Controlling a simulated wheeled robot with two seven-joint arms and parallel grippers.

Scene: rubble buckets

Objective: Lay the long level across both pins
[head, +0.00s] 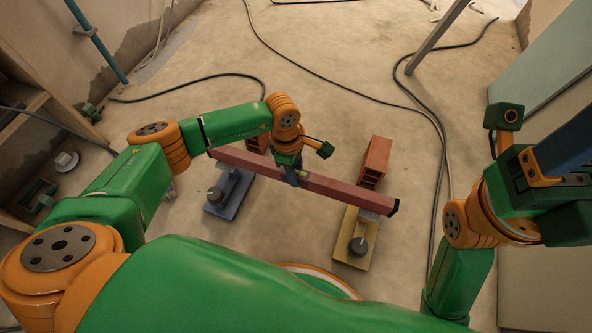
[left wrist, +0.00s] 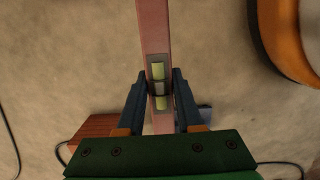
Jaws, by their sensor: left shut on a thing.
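The long level (head: 340,189) is a reddish bar with a dark end cap; it runs from upper left to lower right in the head view. My left gripper (head: 293,178) is shut on it near its middle. The left wrist view shows the level (left wrist: 154,40) and its vial window between the fingers of my left gripper (left wrist: 160,92). A blue stand (head: 224,205) and a yellow stand (head: 346,256) each carry a dark round piece on the near side of the level. The level crosses over their far ends; I cannot tell whether it touches. Any pins there are hidden or unclear.
A red hollow brick (head: 375,160) stands beyond the level at right, another (head: 257,143) behind my left arm. Black cables (head: 330,73) cross the floor. A shelf (head: 30,100) is at left, pale panels (head: 545,65) at right. My right arm is raised at right; its fingertips are unclear.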

